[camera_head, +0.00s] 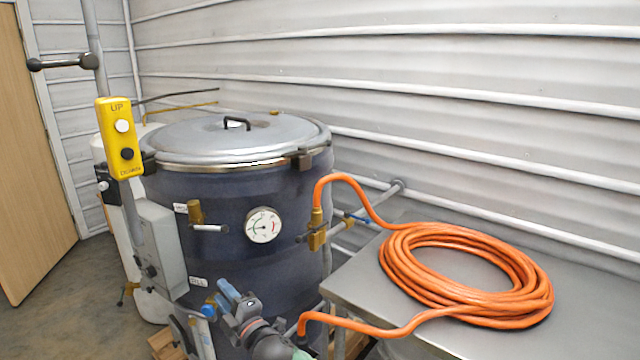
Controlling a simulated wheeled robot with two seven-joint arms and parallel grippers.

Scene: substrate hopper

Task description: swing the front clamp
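A large dark blue drum (240,260) stands at the centre under a round grey metal lid (190,135). A dark clamp (301,159) sits on the lid's rim at the right, on the side nearer me. Another dark fitting (148,162) shows at the rim's left edge; I cannot tell for certain which is called the front clamp. My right gripper (222,298) is low in front of the drum, well below the rim and apart from both fittings. Its fingers are small and overlap blue parts there, so its opening is unclear. My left gripper is out of view.
A yellow button box (120,138) and grey box (160,245) stand on a post at left. An orange hose (470,275) runs from a brass valve (317,232) and lies coiled on a metal table (350,285). A dial gauge (263,225) is on the drum.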

